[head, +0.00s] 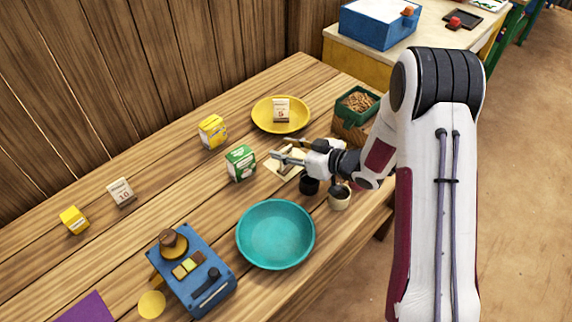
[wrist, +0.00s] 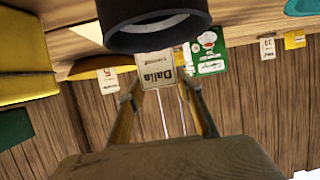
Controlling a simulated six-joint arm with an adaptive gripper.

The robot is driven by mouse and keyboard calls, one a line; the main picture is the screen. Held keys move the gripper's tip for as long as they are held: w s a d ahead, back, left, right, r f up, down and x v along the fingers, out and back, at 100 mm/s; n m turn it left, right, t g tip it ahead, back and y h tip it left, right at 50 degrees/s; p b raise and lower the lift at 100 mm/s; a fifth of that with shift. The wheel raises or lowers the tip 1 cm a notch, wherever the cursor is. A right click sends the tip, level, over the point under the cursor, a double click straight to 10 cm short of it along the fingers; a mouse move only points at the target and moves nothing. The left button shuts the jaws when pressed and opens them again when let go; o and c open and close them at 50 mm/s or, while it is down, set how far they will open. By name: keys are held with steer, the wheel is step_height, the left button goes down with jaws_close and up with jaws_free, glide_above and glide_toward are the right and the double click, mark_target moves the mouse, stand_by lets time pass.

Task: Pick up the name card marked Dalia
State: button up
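The name card marked Dalia (wrist: 156,70) is cream with dark lettering and shows upside down in the wrist view. My gripper (wrist: 160,92) has its two fingers spread, one to each side of the card's lower part in that view. I cannot tell whether the fingers touch it. In the head view my gripper (head: 285,151) is low over the table, right of the green box (head: 240,163). The card's lettering cannot be made out there.
A black cup (head: 309,186) and a beige cup (head: 340,199) stand close to my gripper; a dark rounded object (wrist: 155,35) partly covers the card's surroundings in the wrist view. A yellow plate (head: 259,122) lies behind, a teal plate (head: 275,235) in front.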

steer(key=shift+r, duration=0.15)
steer(key=shift+r, duration=4.85)
